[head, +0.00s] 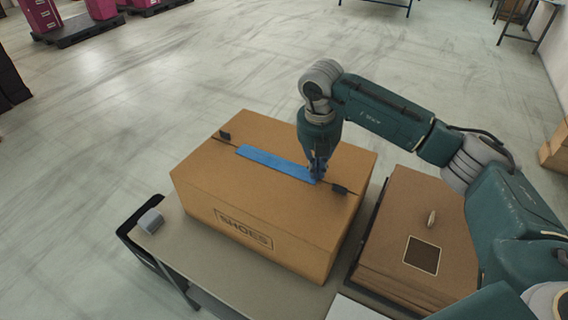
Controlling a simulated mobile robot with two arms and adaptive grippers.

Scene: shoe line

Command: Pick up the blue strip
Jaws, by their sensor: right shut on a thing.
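The blue strip (272,163) lies along the top seam of a closed cardboard box marked SHOES (243,229). My right gripper (317,178) points down at the strip's right end. It is shut on that end, and the strip still looks flat on the box top. The fingertips are small and partly dark, so the exact grip is hard to see. My left gripper is not in view.
The box stands on a grey table (236,290). A small grey block (150,220) sits at the table's left corner. A brown case (415,228) lies right of the box, beneath my right arm. Open floor lies beyond the table.

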